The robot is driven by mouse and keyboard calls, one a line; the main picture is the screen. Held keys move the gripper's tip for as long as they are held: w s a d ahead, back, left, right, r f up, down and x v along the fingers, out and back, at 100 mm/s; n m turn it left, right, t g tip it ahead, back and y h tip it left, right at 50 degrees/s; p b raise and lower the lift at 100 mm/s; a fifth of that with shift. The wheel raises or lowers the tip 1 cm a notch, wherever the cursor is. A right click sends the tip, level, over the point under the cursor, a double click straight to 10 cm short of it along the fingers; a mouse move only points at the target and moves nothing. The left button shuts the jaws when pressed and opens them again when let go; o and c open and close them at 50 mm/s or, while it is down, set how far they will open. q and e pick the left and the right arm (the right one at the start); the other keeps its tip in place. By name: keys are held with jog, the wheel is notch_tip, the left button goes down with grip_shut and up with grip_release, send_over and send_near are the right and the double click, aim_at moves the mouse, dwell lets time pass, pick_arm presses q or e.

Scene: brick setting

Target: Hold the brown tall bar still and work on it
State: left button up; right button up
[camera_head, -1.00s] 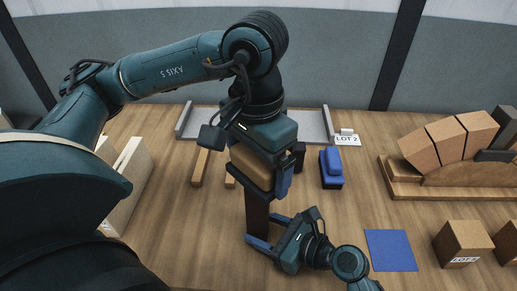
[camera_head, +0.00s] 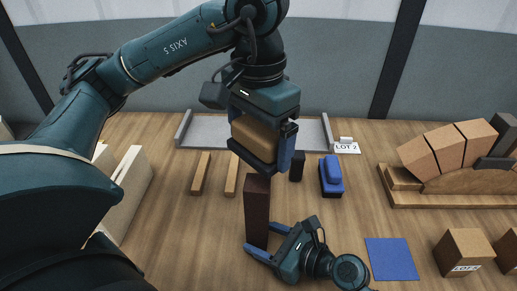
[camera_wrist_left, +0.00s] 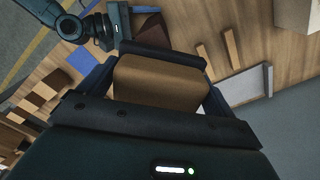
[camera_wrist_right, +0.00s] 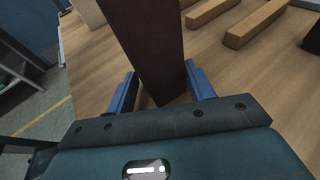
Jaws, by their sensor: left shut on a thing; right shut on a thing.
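The brown tall bar (camera_head: 257,208) stands upright on the table in the head view. My right gripper (camera_head: 268,241) is low at its foot and shut on it; in the right wrist view the bar (camera_wrist_right: 158,50) rises between the blue fingers. My left gripper (camera_head: 264,148) is shut on a tan block (camera_head: 253,137) and holds it above the bar, with a dark plate along the block's underside. The bar's top face shows clear of the block in the head view. The tan block (camera_wrist_left: 160,85) fills the space between the left fingers in the left wrist view.
Two wooden strips (camera_head: 201,174), a small dark block (camera_head: 297,166) and a blue-topped block (camera_head: 331,176) lie behind the bar. A grey tray (camera_head: 209,130) is at the back. A blue square (camera_head: 391,259), a labelled cube (camera_head: 464,250) and a block arch (camera_head: 440,150) are right.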

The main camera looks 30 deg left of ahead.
aim_at(260, 127)
pick_arm(q)
jog(key=shift+r, duration=1.8)
pick_arm(e)
jog(key=o, duration=0.9)
jog(key=shift+c, duration=0.2)
jog(key=shift+d, duration=0.15)
jog(key=v, duration=1.1)
jog(key=shift+d+r, duration=0.2)
jog(key=shift+d, duration=0.15)
pick_arm(q)
jog(key=shift+d, duration=0.1)
pick_arm(e)
jog(key=shift+d, duration=0.1)
